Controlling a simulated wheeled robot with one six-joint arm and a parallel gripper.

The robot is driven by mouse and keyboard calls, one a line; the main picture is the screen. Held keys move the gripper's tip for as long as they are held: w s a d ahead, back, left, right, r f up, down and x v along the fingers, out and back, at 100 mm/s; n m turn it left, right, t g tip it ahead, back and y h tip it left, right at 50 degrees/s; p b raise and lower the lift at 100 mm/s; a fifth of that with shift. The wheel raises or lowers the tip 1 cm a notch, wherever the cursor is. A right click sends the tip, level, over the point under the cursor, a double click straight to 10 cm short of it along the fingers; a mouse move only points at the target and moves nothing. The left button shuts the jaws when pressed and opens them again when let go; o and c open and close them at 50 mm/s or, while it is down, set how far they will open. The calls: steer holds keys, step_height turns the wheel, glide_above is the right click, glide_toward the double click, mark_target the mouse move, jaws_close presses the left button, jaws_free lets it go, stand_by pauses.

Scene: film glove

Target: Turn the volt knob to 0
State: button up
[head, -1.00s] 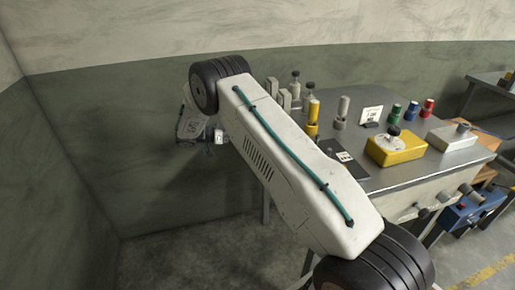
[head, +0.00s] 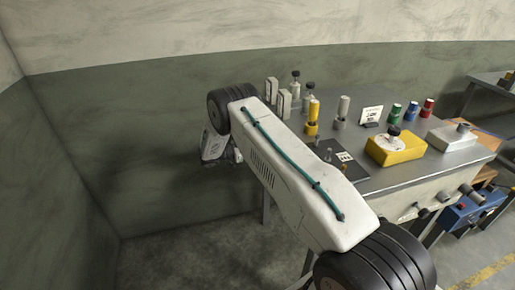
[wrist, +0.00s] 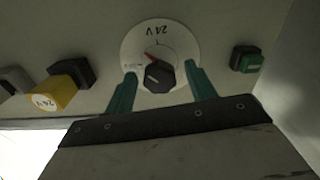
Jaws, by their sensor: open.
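The volt knob (wrist: 159,76) is a black knob on a round white dial (wrist: 182,40) marked 24V, set in a pale panel; it shows in the wrist view. A red pointer mark lies at the knob's upper left. My gripper (wrist: 158,82) is open, with one green finger on each side of the knob. Gaps show between the fingers and the knob, and I cannot tell how deep the fingertips reach. In the head view my arm hides the gripper and the dial.
Beside the dial in the wrist view are a yellow 24V block (wrist: 60,92) and a green block (wrist: 246,59). In the head view a grey table (head: 400,178) carries a yellow box (head: 396,151), a white box (head: 452,137) and several coloured cylinders. A wall stands at the left.

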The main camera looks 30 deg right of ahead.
steer(key=shift+d, duration=0.1)
steer(key=c, duration=1)
steer(key=shift+o, duration=0.2)
steer(key=shift+n, duration=0.3)
steer(key=n, duration=2.5)
steer(key=shift+f+n, duration=0.1)
steer(key=shift+n, duration=0.3)
